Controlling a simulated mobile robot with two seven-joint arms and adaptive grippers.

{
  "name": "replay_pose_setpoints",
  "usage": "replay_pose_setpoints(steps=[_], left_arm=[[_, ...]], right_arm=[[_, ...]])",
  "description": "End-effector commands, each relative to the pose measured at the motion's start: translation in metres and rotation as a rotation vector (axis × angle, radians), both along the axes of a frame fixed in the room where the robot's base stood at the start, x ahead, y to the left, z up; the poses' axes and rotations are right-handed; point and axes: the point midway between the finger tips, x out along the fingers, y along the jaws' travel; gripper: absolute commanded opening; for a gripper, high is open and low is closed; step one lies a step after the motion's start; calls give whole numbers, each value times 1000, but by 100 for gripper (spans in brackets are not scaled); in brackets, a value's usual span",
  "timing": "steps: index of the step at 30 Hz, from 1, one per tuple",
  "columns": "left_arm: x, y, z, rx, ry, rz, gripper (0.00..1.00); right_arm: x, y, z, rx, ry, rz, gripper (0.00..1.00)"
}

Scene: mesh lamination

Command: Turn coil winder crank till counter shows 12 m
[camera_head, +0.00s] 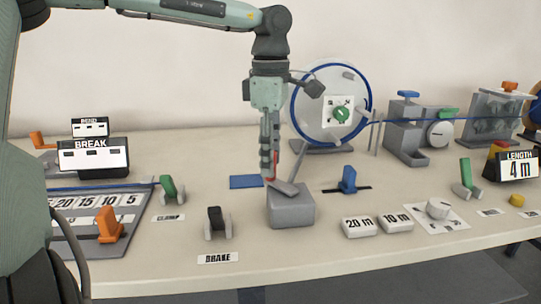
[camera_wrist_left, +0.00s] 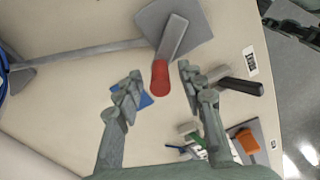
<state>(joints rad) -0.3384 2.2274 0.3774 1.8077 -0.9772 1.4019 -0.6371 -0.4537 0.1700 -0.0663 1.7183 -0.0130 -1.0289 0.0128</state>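The crank is a grey arm (camera_head: 286,186) on a grey block (camera_head: 291,210) in the middle of the table. Its red handle (camera_wrist_left: 160,78) shows clearly in the left wrist view; only a sliver shows in the head view, mostly behind my fingers. My left gripper (camera_head: 268,174) points down over the handle. In the wrist view its two fingers (camera_wrist_left: 160,74) are spread apart, with the red handle between their tips and gaps on both sides. The counter (camera_head: 517,170), labelled LENGTH, reads 4 m at the right. My right gripper is not in view.
A blue-rimmed reel (camera_head: 304,115) stands behind. A blue slider (camera_head: 348,178), white 20 m (camera_head: 359,227) and 10 m (camera_head: 396,224) blocks and a dial (camera_head: 438,209) lie right of the crank. The black brake lever (camera_head: 215,218) and BREAK display (camera_head: 92,158) stand left.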

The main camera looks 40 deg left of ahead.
Motion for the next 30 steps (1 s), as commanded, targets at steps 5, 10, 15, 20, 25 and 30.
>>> replay_pose_setpoints(steps=[5, 10, 15, 20, 25, 30], left_arm=[[1, 0, 13, 1, -3, 1, 39], [1, 0, 47, 2, -5, 1, 39], [1, 0, 83, 2, -3, 1, 39], [1, 0, 108, 1, -3, 0, 39], [0, 0, 119, 0, -1, 0, 39], [0, 0, 121, 0, -1, 0, 39]], right_arm=[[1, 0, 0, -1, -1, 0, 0], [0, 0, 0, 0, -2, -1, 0], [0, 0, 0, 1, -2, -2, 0], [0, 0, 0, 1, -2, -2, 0], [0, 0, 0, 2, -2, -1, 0], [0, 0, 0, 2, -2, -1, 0]])
